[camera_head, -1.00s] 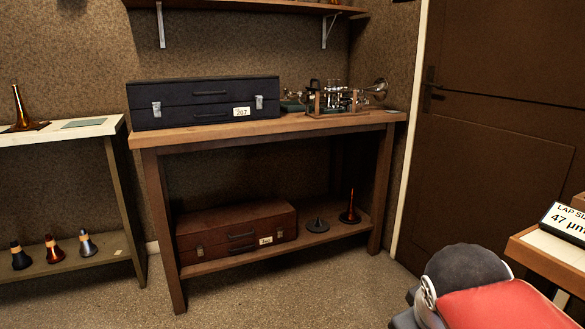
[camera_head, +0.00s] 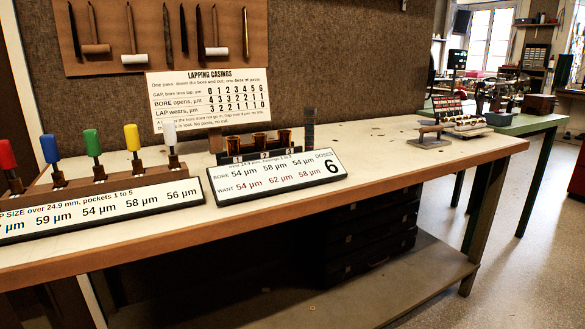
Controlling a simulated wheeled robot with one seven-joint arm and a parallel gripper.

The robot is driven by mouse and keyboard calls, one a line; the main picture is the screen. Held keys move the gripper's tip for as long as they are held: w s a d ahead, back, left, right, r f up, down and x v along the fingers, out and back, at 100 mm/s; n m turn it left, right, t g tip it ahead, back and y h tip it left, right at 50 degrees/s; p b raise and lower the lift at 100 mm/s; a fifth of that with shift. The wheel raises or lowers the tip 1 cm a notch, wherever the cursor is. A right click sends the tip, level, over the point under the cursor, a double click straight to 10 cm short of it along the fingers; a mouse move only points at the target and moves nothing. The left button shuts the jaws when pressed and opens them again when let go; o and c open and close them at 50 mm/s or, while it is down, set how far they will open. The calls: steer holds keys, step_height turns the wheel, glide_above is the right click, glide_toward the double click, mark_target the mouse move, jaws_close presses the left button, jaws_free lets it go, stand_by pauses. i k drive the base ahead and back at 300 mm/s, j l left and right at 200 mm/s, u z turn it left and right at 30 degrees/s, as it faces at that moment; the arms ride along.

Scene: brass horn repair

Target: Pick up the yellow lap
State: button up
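The yellow lap (camera_head: 132,138) stands upright in a wooden rack (camera_head: 103,187) at the left of the workbench. It is in the fourth pocket, between the green lap (camera_head: 93,143) and the white lap (camera_head: 170,134). The blue lap (camera_head: 49,150) and the red lap (camera_head: 7,156) stand further left. The label plate (camera_head: 105,211) in front of the rack reads 58 µm below the yellow lap. My gripper is not in the picture.
Three brass casings (camera_head: 261,143) stand behind a plate (camera_head: 277,175) reading bore, want and doses 6. A "Lapping casings" card (camera_head: 208,101) stands behind them. A green table (camera_head: 522,125) stands beyond.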

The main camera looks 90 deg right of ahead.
mark_target(130, 132)
steer(key=z, duration=2.9)
steer(key=k+j+u, duration=0.1)
steer(key=u, duration=0.4)
steer(key=j+u, duration=0.45)
steer(key=l+z, duration=0.1)
steer(key=z, duration=0.8)
